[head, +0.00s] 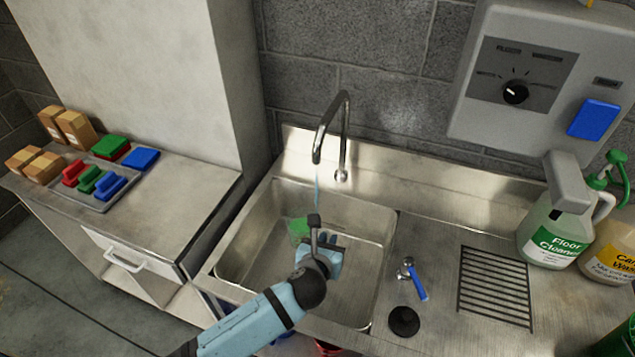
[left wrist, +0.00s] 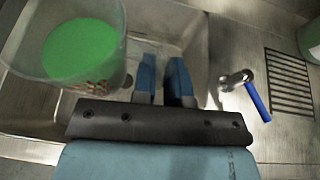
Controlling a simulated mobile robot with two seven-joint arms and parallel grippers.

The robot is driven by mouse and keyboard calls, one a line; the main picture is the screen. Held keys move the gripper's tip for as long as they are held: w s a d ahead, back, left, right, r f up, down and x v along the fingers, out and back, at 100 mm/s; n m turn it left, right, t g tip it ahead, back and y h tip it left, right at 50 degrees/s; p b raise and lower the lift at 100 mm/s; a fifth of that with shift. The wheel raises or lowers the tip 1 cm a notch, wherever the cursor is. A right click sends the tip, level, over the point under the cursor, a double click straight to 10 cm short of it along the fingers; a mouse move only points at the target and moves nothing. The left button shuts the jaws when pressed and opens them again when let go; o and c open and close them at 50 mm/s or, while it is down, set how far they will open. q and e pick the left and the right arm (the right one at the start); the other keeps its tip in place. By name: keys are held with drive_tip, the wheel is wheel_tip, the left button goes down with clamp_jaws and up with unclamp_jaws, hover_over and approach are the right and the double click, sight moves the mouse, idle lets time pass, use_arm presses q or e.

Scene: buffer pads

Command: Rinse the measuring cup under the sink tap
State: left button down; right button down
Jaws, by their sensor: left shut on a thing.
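The measuring cup (left wrist: 84,40) is clear with red markings and shows green inside in the left wrist view. In the head view its green part (head: 298,229) shows over the sink basin (head: 258,228), partly behind my arm. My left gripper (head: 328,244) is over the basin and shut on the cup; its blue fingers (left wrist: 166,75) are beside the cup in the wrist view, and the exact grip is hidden. The sink tap (head: 331,125) arches over the basin. A thin bluish stream (head: 317,188) hangs below its spout. My right gripper is out of view.
A blue-handled tap lever (head: 416,281) stands right of the basin, beside a black round plug (head: 404,321) and a drain grille (head: 494,287). A floor cleaner bottle (head: 553,238) stands farther right. A tray (head: 103,199) with coloured pads lies on the left cabinet.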

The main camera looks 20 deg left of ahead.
use_arm(q)
drive_tip(key=s+d, duration=0.4)
drive_tip(key=s, duration=1.3)
drive_tip(key=shift+d+r, duration=0.15)
drive_tip(key=shift+w, duration=0.15)
drive_tip(key=w+a, duration=0.4)
drive_tip(key=w, duration=1.1)
drive_tip(key=a+r, duration=0.6)
drive_tip(key=a, duration=0.1)
drive_tip(key=shift+s+r, duration=0.2)
drive_tip(key=shift+r, duration=0.05)
drive_tip(key=s+a+r, duration=0.3)
drive_tip(key=a+r, duration=0.1)
drive_tip(key=r, duration=0.2)
drive_tip(key=shift+a+r, duration=0.15)
drive_tip(key=shift+r, duration=0.25)
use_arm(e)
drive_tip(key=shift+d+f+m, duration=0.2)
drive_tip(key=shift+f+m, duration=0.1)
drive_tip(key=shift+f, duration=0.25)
